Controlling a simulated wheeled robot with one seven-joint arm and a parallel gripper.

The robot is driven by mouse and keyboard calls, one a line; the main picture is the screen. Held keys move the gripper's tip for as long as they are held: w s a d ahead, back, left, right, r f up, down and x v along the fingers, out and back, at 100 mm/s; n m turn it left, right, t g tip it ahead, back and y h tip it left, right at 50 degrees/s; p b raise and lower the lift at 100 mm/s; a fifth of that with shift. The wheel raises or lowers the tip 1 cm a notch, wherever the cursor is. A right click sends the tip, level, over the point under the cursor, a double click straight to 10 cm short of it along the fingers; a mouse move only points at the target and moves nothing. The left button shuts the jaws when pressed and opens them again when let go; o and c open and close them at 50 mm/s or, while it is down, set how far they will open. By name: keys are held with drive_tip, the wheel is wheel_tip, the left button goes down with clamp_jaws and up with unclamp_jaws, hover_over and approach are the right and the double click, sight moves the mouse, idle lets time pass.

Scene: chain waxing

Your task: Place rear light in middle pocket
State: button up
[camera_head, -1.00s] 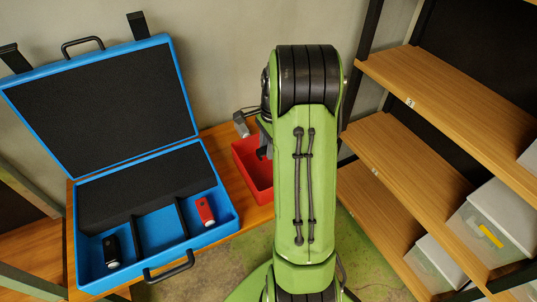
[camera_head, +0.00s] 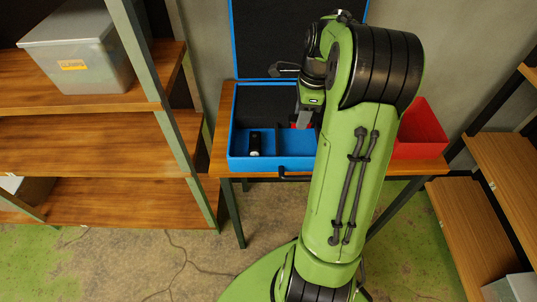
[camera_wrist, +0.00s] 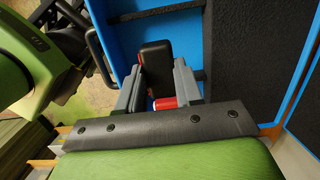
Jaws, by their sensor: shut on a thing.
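The rear light is red with a black face and shows between my fingers in the wrist view (camera_wrist: 155,56). A bit of its red also shows in the head view (camera_head: 299,126). My gripper (camera_wrist: 158,88) is shut on it, at the back edge of the middle pocket (camera_head: 293,144) of the blue case (camera_head: 255,164). I cannot tell whether the light touches the pocket floor. A black light (camera_head: 255,143) lies in the left pocket. My arm hides the right pocket.
The open lid (camera_head: 295,40) stands behind the case. A red bin (camera_head: 420,132) stands at the right on the wooden table (camera_head: 222,150). Shelves stand at both sides, with a grey box (camera_head: 75,50) at upper left. The case handle (camera_head: 296,177) juts out in front.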

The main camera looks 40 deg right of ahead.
sight(297, 148)
drive_tip(key=f+b, duration=0.2)
drive_tip(key=f, duration=0.3)
drive_tip(key=f+b, duration=0.1)
drive_tip(key=f, duration=0.4)
drive_tip(key=shift+d+b, duration=0.2)
drive_tip(key=shift+b, duration=0.2)
drive_tip(key=shift+s, duration=0.1)
drive_tip(key=shift+f, duration=0.1)
drive_tip(key=o, duration=1)
drive_tip(key=shift+o, duration=0.2)
